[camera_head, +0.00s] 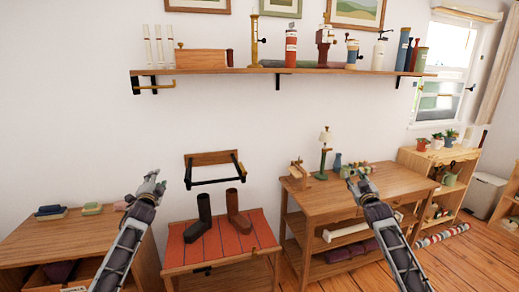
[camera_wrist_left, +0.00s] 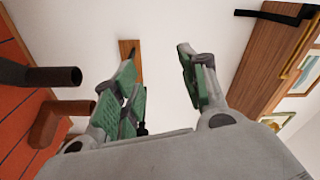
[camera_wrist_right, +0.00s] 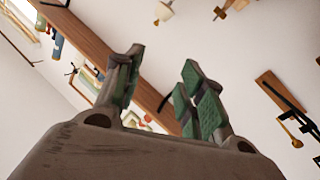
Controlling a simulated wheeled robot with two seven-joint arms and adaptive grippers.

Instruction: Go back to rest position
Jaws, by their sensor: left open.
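My left gripper (camera_head: 148,187) is raised in front of the white wall, above and left of the red striped bench. In the left wrist view its green-padded fingers (camera_wrist_left: 160,88) stand apart with nothing between them. My right gripper (camera_head: 360,184) is raised in front of the wooden table on the right in the head view. In the right wrist view its green-padded fingers (camera_wrist_right: 160,92) are spread apart and empty. Neither gripper touches anything that I can see.
Two boots, one dark (camera_head: 204,207) and one brown (camera_head: 236,202), stand on the red striped bench (camera_head: 222,252). A wooden table (camera_head: 375,187) holds a green lamp (camera_head: 323,160). A long shelf (camera_head: 225,72) bears bottles and grinders. A low bracket (camera_head: 213,157) sticks out above the bench.

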